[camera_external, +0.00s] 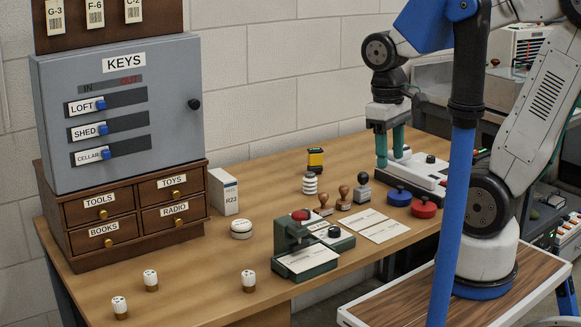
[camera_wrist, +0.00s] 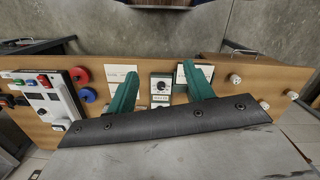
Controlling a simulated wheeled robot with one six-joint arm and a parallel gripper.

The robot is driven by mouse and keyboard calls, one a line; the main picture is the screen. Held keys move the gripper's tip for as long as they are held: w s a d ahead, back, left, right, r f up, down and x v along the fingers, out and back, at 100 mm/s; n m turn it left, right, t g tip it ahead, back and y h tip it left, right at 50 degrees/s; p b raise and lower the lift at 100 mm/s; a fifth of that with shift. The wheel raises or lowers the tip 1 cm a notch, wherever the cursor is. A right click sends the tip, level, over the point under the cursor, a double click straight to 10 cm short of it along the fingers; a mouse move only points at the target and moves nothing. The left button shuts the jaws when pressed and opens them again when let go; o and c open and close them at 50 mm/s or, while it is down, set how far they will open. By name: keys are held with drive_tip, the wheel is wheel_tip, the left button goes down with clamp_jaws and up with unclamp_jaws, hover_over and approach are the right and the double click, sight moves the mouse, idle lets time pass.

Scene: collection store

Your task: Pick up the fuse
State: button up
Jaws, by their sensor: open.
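Three small pieces with white caps and brown bases that look like screw-in fuses stand on the bench's near left part: one at the front edge (camera_external: 249,281), one left of it (camera_external: 150,280), one at the lower left (camera_external: 120,307). I cannot tell which is meant. They show small at the right of the wrist view: front one (camera_wrist: 235,79), others (camera_wrist: 265,105) and (camera_wrist: 292,95). My gripper (camera_external: 390,160) is open, its green fingers pointing down over the white device, far right of them. In the wrist view my gripper (camera_wrist: 159,70) has nothing between its fingers.
A green stamping press (camera_external: 305,262) stands between my gripper and the white-capped pieces. Stamps (camera_external: 344,197), red (camera_external: 424,207) and blue tins (camera_external: 398,196) and a white device (camera_external: 412,178) are near the gripper. A key cabinet (camera_external: 120,115) stands left. Bench around the pieces is clear.

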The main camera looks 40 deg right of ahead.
drive_tip(key=w+a+f+n+g+h, duration=0.1)
drive_tip(key=w+a+f+n, duration=0.1)
drive_tip(key=w+a+f, duration=0.3)
drive_tip(key=w+a+f+n, duration=0.1)
drive_tip(key=a+f+n, duration=0.15)
drive_tip(key=a, duration=0.35)
drive_tip(key=n+t+y, duration=0.1)
drive_tip(key=n+t, duration=0.1)
drive_tip(key=n, duration=0.1)
hover_over(248, 273)
drive_tip(key=shift+m, duration=0.25)
drive_tip(key=f, duration=1.1)
drive_tip(key=shift+s+d+f, duration=0.15)
drive_tip(key=shift+s+d, duration=0.2)
drive_tip(key=shift+s, duration=0.05)
drive_tip(key=f, duration=0.7)
drive_tip(key=shift+w+a+f, duration=0.3)
drive_tip(key=shift+w+a, duration=0.1)
drive_tip(key=c, duration=1.1)
